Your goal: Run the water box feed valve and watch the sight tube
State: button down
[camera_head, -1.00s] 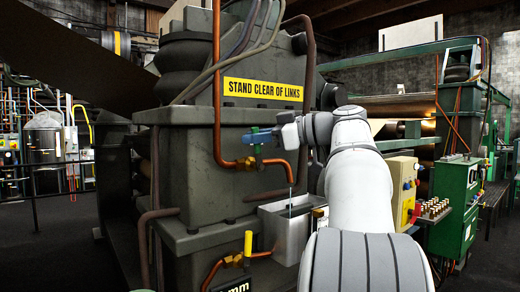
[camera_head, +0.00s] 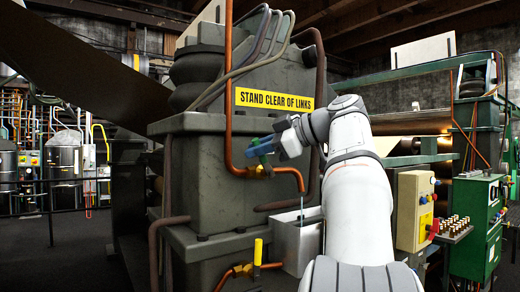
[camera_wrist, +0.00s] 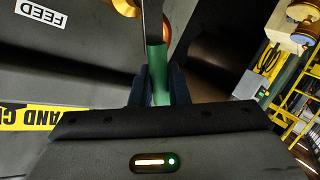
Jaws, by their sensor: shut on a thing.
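The feed valve (camera_head: 260,171) is a brass body on the copper pipe (camera_head: 229,90). In the wrist view its green handle (camera_wrist: 157,62) lies between the fingers of my gripper (camera_wrist: 158,88), which is shut on it. In the head view my gripper (camera_head: 262,146) shows blue fingers at the valve, tilted. The pipe's spout ends above the grey metal water box (camera_head: 296,245). A thin pale stream (camera_head: 302,205) runs from the spout into the box. I cannot make out the sight tube; my arm covers the box's right side.
A yellow-handled valve (camera_head: 258,252) stands on a lower copper pipe, left of the box. A yellow sign (camera_head: 274,98) reads "STAND CLEAR OF LINKS". A cream control box (camera_head: 413,210) and a green cabinet (camera_head: 478,225) stand right of my arm. A FEED label (camera_wrist: 41,13) shows in the wrist view.

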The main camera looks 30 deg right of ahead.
jog(key=c, duration=1.5)
grip_release()
jog(key=shift+o, duration=0.3)
jog(key=v, duration=0.7)
jog(key=shift+s+d, duration=0.2)
jog(key=shift+s, duration=0.15)
jog(key=shift+o, duration=0.3)
jog(key=shift+r, duration=0.1)
